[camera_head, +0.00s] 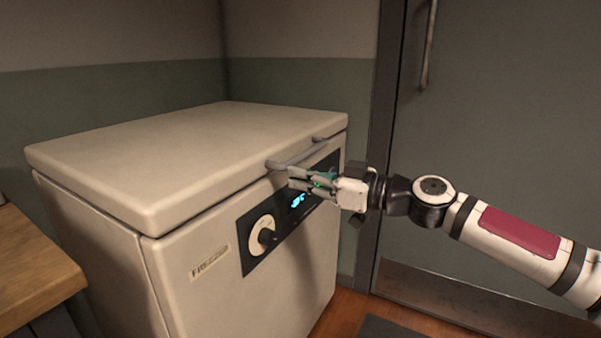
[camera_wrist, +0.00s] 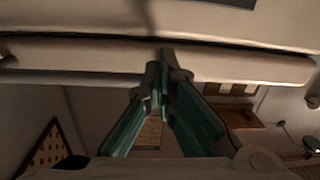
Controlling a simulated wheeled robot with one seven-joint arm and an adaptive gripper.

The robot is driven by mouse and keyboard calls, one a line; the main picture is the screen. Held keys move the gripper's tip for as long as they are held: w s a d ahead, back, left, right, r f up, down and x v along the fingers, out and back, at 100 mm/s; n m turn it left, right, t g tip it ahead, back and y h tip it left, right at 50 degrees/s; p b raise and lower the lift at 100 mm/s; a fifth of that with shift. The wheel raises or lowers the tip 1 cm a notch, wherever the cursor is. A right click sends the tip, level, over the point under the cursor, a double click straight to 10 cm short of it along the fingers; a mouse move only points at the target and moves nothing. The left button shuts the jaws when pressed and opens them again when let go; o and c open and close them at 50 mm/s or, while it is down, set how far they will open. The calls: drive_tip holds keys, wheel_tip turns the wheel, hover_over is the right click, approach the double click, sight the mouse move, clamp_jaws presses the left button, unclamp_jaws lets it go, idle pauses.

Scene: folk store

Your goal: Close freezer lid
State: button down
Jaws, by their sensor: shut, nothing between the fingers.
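The chest freezer (camera_head: 210,270) stands in a corner at the left of the head view. Its pale lid (camera_head: 190,150) lies flat on the body, with only a thin dark seam at the front edge. A grey lid handle (camera_head: 298,155) sticks out from the front edge of the lid. My gripper (camera_head: 292,178) is shut and empty, just in front of the freezer and by the handle.
A control panel with a knob (camera_head: 263,229) and a blue display is on the freezer front. A wooden table (camera_head: 35,265) stands at the left. A grey door (camera_head: 500,130) is behind my arm.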

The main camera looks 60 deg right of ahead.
drive_tip(key=s, duration=1.2)
drive_tip(key=shift+d, duration=0.45)
drive_tip(key=shift+r, duration=0.1)
